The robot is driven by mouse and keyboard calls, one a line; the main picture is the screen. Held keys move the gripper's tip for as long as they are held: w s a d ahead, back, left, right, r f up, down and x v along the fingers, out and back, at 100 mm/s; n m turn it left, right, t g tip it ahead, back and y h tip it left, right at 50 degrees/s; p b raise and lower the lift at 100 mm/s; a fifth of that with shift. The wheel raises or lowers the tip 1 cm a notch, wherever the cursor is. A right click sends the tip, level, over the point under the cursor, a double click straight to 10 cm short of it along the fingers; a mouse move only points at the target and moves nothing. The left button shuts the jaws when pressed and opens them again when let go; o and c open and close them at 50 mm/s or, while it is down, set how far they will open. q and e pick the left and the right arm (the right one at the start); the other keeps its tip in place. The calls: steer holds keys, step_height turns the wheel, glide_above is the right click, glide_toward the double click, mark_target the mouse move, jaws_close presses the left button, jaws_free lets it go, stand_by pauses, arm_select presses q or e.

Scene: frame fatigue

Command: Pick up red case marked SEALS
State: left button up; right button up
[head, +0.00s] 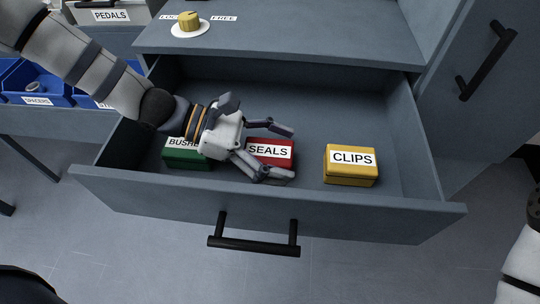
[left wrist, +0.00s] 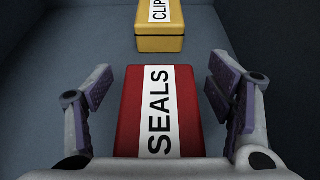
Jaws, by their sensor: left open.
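The red case marked SEALS (head: 282,148) lies in the open drawer, between a green case and a yellow case. In the left wrist view the red case (left wrist: 188,112) sits between the two fingers, with a gap on each side. My left gripper (head: 283,152) is open, its fingers on either side of the red case, partly covering it in the head view. Whether the fingertips are fully down at its height I cannot tell. My right gripper is not in view; only part of my right arm shows at the right edge.
The yellow CLIPS case (head: 351,177) lies right of the red case with a gap between. The green case (head: 183,160), label partly hidden, is under my left wrist. Drawer walls (head: 411,135) surround them; the drawer front has a black handle (head: 253,246). A knob (head: 189,20) sits above.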

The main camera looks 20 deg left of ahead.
arm_select(q)
steer(key=shift+d, duration=0.15)
steer(key=c, duration=1.3)
